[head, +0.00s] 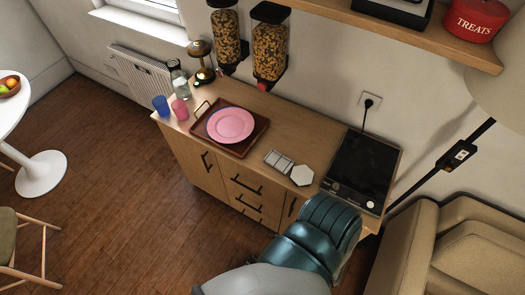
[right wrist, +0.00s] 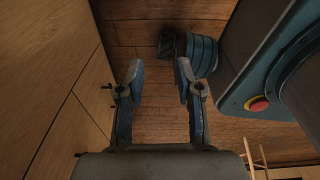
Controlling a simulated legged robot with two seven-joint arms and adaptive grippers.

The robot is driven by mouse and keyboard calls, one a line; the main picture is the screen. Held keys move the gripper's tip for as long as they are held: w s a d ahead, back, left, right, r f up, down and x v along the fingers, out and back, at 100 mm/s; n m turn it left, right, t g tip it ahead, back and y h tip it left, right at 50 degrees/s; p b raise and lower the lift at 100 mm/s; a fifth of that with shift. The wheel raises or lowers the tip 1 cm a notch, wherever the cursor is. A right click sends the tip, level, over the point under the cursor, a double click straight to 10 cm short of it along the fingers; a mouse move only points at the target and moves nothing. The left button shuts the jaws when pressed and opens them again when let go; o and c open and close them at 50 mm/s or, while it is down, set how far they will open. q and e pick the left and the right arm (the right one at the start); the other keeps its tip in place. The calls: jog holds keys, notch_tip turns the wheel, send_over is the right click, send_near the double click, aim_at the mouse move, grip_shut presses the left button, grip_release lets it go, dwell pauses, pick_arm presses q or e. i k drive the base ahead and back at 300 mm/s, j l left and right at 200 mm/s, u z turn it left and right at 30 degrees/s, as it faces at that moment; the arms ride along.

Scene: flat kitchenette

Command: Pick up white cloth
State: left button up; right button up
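No item is clearly recognisable as a cloth. In the head view, a small pale grey-and-white striped item (head: 279,161) lies flat on the wooden counter, and a white hexagonal piece (head: 302,175) lies just right of it. Either could be the white cloth; I cannot tell which. My right gripper (right wrist: 160,72) shows in the right wrist view, open and empty, with wooden floor beyond its fingers and cabinet fronts at the left. In the head view, a teal arm of mine is at the counter's front edge, with no gripper visible. My left gripper is not in view.
The counter (head: 235,167) holds a tray (head: 257,126) with a pink plate (head: 230,124), cups and a bottle (head: 179,82) at the left. A black hob (head: 363,165) is at the right. Food dispensers (head: 270,45) hang above. A sofa (head: 440,250) stands at the right.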

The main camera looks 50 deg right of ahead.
aim_at(275, 159)
jog(key=z, duration=1.9)
